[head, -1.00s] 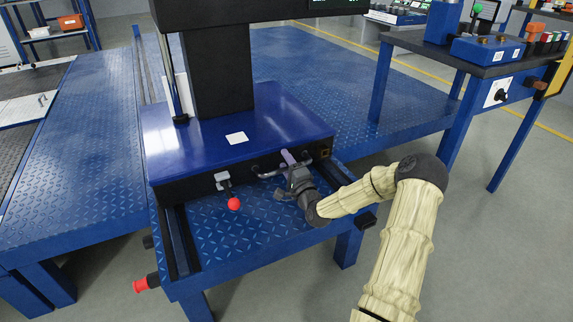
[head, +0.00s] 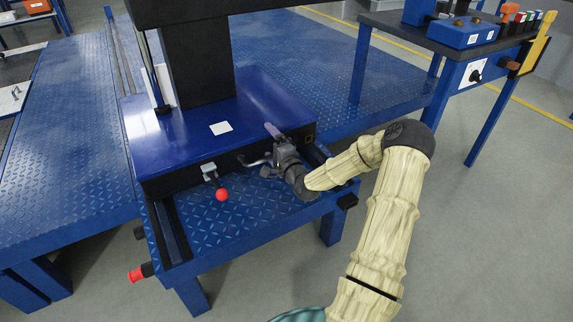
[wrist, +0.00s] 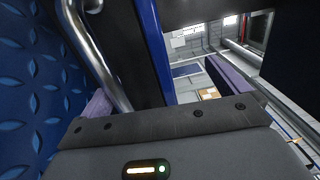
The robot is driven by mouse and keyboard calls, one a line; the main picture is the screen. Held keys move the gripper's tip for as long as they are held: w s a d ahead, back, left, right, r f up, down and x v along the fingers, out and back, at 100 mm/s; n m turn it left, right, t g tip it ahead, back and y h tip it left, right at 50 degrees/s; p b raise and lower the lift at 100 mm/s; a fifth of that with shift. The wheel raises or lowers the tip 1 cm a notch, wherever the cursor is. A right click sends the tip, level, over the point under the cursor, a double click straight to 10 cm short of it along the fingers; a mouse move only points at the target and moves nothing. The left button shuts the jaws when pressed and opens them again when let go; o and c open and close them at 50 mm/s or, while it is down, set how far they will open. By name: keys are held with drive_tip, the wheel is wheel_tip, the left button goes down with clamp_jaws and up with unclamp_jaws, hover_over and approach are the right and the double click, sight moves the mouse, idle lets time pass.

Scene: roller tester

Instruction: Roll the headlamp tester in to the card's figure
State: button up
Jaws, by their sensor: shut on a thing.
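The headlamp tester has a blue base box (head: 245,108) with a black column (head: 197,62) and stands on the rails of a blue tread-plate stand. Its upper part is cut off by the top of the head view. A bent metal handle (head: 256,162) sticks out from the base's front; its tube also shows in the wrist view (wrist: 97,58). My gripper (head: 272,146) is shut on this handle at the base's front right, its purple fingers partly hiding it.
A lever with a red ball (head: 222,194) sits on the base's front, left of my gripper. A red knob (head: 135,275) sticks out at the stand's left. A blue bench (head: 437,40) with controls stands at the back right. Bare floor (head: 470,240) lies to the right.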

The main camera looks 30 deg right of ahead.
drive_tip(key=shift+s+r, duration=0.2)
drive_tip(key=shift+s, duration=0.75)
drive_tip(key=shift+s+r, duration=0.15)
drive_tip(key=shift+s, duration=0.8)
drive_tip(key=shift+s+d+f, duration=0.1)
drive_tip(key=shift+s+f, duration=0.2)
drive_tip(key=shift+s, duration=1.1)
drive_tip(key=shift+s+f, duration=0.3)
drive_tip(key=shift+s, duration=1.05)
drive_tip(key=shift+s+d+f, duration=0.1)
drive_tip(key=shift+s+f, duration=0.2)
drive_tip(key=shift+s, duration=1.1)
drive_tip(key=c, duration=0.6)
drive_tip(key=shift+s+f, duration=0.1)
drive_tip(key=shift+s, duration=0.6)
drive_tip(key=shift+c, duration=0.5)
drive_tip(key=shift+s, duration=0.5)
drive_tip(key=c, duration=0.4)
drive_tip(key=shift+o, duration=0.2)
drive_tip(key=s, duration=0.1)
drive_tip(key=s+f, duration=0.1)
drive_tip(key=s, duration=0.3)
drive_tip(key=shift+f, duration=0.25)
drive_tip(key=shift+p, duration=0.3)
